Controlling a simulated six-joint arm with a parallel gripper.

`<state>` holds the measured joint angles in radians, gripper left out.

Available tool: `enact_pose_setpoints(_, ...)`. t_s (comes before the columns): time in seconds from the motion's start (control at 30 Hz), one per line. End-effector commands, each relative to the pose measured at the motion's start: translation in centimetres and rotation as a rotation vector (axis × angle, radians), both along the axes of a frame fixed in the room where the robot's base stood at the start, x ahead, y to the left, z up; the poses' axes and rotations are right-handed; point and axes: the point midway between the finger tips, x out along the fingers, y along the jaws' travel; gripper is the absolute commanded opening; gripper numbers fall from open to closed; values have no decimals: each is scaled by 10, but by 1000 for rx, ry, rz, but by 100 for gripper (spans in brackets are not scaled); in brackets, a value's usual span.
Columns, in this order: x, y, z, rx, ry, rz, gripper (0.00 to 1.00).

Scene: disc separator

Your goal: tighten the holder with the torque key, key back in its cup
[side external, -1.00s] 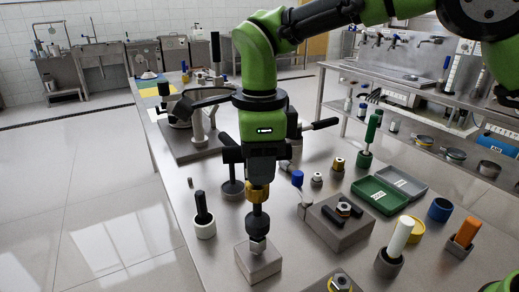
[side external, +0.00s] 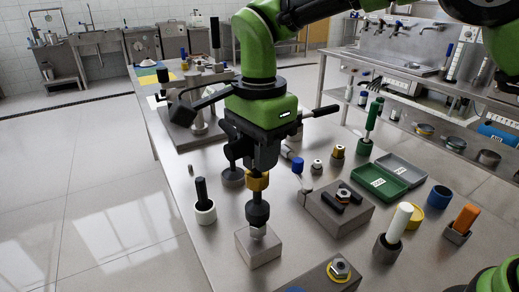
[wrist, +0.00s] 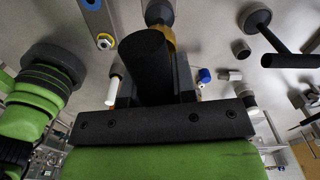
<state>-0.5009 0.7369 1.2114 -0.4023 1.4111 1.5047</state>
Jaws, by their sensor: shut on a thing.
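My gripper (side external: 260,158) points down over the front of the bench, its jaws shut on the black handle (wrist: 150,65) of the torque key. A brass collar (side external: 257,181) shows just below the jaws. Below it a dark rounded holder (side external: 257,212) stands upright on a light grey block (side external: 258,248). The collar looks in line with the holder and touching its top; the exact seating is hidden. In the wrist view the black handle covers much of the collar (wrist: 167,38). I cannot tell which cup is the key's; a blue cup (side external: 439,198) looks empty.
To the right are a grey block with a nut (side external: 340,215), a green tray (side external: 380,184), a white-handled tool (side external: 399,222) and an orange-handled tool (side external: 466,218) in cups. Another nut block (side external: 340,270) is in front.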

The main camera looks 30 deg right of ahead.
Motion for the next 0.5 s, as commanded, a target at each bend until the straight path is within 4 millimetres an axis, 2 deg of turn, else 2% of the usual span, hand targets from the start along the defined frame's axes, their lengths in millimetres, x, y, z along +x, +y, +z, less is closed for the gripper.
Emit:
enact_pose_setpoints(0.1, 1, 0, 0, 0, -1, 185, 0)
enact_pose_setpoints(0.2, 1, 0, 0, 0, -1, 292, 0)
enact_pose_setpoints(0.5, 1, 0, 0, 0, -1, 338, 0)
